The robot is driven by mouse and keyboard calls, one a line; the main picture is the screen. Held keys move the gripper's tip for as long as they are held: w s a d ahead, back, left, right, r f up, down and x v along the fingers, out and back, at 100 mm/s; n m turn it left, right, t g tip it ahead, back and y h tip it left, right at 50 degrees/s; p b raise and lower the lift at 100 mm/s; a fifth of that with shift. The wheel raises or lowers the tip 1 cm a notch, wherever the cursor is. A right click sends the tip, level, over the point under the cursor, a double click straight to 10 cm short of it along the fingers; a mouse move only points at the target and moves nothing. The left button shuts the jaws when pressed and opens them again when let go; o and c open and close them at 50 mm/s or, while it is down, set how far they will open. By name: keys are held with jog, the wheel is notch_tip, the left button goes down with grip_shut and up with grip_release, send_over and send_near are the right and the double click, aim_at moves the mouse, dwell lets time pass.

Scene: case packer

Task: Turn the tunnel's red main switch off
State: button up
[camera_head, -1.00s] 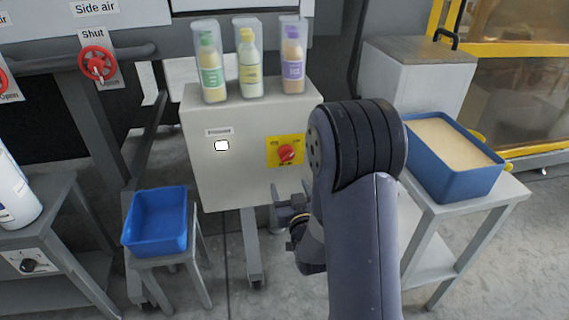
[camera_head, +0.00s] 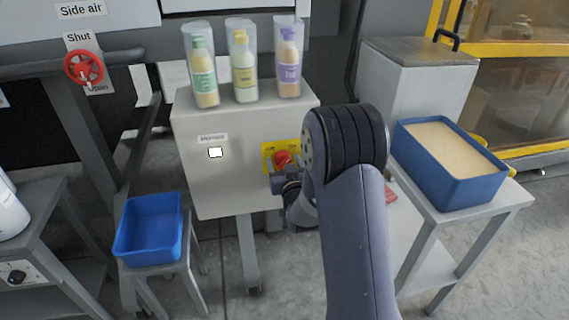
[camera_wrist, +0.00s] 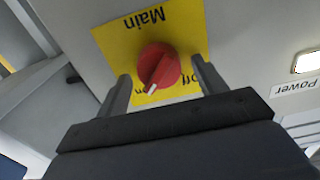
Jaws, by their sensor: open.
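The red main switch (camera_head: 282,159) is a round knob on a yellow plate (camera_head: 267,150) on the front of a light grey cabinet (camera_head: 225,185). In the wrist view the red knob (camera_wrist: 159,66) shows upside down, with a white pointer mark toward the lower left and the words "Main" and "Off" on the plate; the other label is partly hidden. My gripper (camera_wrist: 160,90) is open, with one finger on each side of the knob in that view. Whether the fingers touch it I cannot tell. In the head view my gripper (camera_head: 278,180) is just below the switch, partly hidden by my arm.
Several wrapped bottles (camera_head: 244,65) stand on the cabinet. A lit white power lamp (camera_head: 215,153) is left of the switch. An empty blue bin (camera_head: 150,232) stands at left, and a blue tub (camera_head: 462,190) of beige material on a table at right. A red valve wheel (camera_head: 84,67) is upper left.

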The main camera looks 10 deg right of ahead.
jog(key=c, duration=1)
jog(key=shift+f+b, duration=0.1)
jog(key=shift+b, duration=0.3)
jog(key=n+b, duration=0.9)
jog(key=b, duration=0.1)
jog(key=shift+a+f, duration=0.2)
jog(key=shift+a, duration=0.05)
jog(key=n+b, duration=0.3)
jog(key=n, duration=0.1)
jog(key=shift+n, duration=0.4)
jog(key=shift+n+b, duration=1.3)
jog(key=shift+n, duration=0.8)
